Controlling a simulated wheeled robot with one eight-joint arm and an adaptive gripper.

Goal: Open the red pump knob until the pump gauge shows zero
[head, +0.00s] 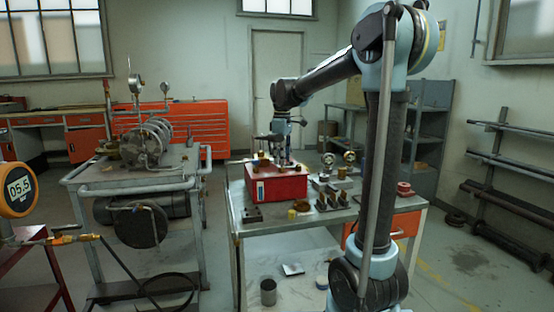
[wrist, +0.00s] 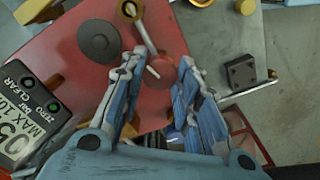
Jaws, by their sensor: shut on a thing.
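The red pump (head: 284,186) is a red box on the metal table, and my gripper (head: 280,158) reaches down onto its top. In the wrist view, a round red knob (wrist: 165,72) shows against the red top (wrist: 62,42) between my fingertips (wrist: 162,62). My gripper is shut on this knob, with a finger on each side. A thin pale rod crosses near it. A round gauge with a yellow rim (head: 18,190) at the far left of the head view reads 05.5. Whether it is the pump gauge, I cannot tell.
A dark block (wrist: 247,70) sits to the right. Several small fittings (head: 335,192) stand right of the red box. A cart with a metal valve assembly (head: 148,142) stands to the left.

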